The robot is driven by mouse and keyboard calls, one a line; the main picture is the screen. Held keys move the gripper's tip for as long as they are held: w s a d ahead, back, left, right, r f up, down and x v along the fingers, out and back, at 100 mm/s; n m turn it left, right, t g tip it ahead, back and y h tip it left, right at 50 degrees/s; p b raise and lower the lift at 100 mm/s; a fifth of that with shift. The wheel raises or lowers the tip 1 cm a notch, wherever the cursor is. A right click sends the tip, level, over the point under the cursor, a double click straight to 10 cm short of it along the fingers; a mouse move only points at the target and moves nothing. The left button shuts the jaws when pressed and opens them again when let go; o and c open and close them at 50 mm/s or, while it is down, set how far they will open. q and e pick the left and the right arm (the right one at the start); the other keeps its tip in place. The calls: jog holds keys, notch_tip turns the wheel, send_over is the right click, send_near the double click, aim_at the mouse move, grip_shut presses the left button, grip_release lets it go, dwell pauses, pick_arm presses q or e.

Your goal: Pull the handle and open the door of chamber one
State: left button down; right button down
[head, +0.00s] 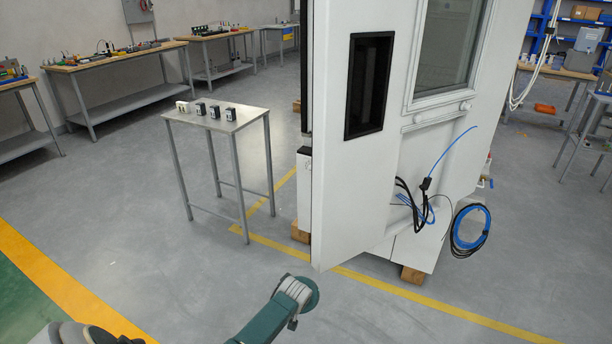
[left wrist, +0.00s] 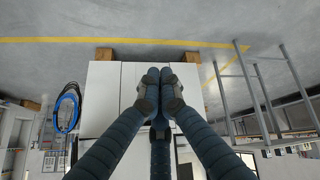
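The white chamber (head: 420,170) stands right of centre in the head view. Its tall front panel (head: 340,180), with a dark rectangular recess (head: 368,85), juts toward me past the chamber's lower body and seems to be the door standing out from it. I cannot make out a handle. The left wrist view is upside down and shows the chamber's white lower panels (left wrist: 103,90). My left gripper (left wrist: 159,74) has its blue-grey fingers closed together in front of these panels, with nothing visible between them. Its fingertips do not show in the head view. My right gripper is not visible.
A small metal table (head: 185,118) with several small black-and-white devices stands left of the chamber. Blue and black cables (head: 470,230) hang on the chamber's right side. Wooden blocks (head: 412,274) support it. Floor is clear in front. Workbenches (head: 120,65) line the back wall.

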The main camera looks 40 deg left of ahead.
pick_arm(q)
jog(key=a+r+n+t+b, duration=0.3)
jog(key=a+r+n+t, duration=0.25)
jog(key=a+r, duration=1.05)
jog(key=s+d+r+n+t+h+b, duration=0.1)
jog(key=d+r+t+h, duration=0.15)
jog(key=r, duration=1.05)
jog(key=d+r+n+t+h, duration=0.1)
jog(key=d+r+t, duration=0.2)
jog(key=r, duration=1)
jog(key=w, duration=0.9)
jog(key=shift+n, duration=0.25)
jog(key=d+p, duration=0.2)
jog(key=p, duration=0.1)
jog(key=s+d+p, duration=0.1)
jog(key=d+p, duration=0.1)
jog(key=p, duration=0.1)
jog(key=shift+d, duration=0.15)
